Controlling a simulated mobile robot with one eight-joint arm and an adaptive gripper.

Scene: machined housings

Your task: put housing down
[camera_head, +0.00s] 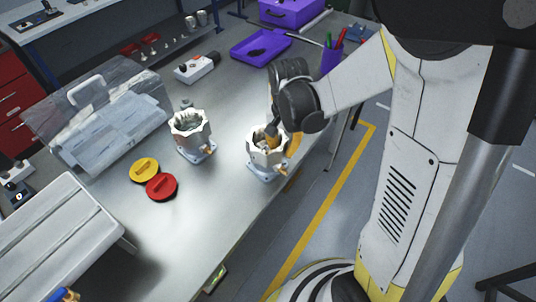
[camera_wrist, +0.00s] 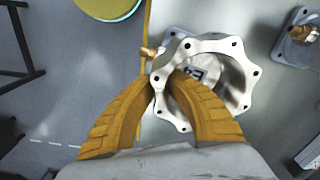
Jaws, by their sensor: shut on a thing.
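A pale metal housing (camera_head: 267,160) with a scalloped open top and a light blue base is at the table's right edge in the head view. My gripper (camera_head: 274,128) reaches down to its rim from above. In the wrist view the yellow fingers (camera_wrist: 168,77) are closed on the wall of this housing (camera_wrist: 237,52), one finger inside the ring and one outside. A dark marking shows inside the ring. I cannot tell whether its base touches the table. A second similar housing (camera_head: 190,132) stands upright to the left, apart from my gripper.
The grey table (camera_head: 215,205) has bare room in front of the housings. Yellow (camera_head: 145,170) and red (camera_head: 162,187) discs lie to the left, near a clear case (camera_head: 110,125). A switch box (camera_head: 196,68), purple tray (camera_head: 262,47) and pen cup (camera_head: 331,60) are farther back.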

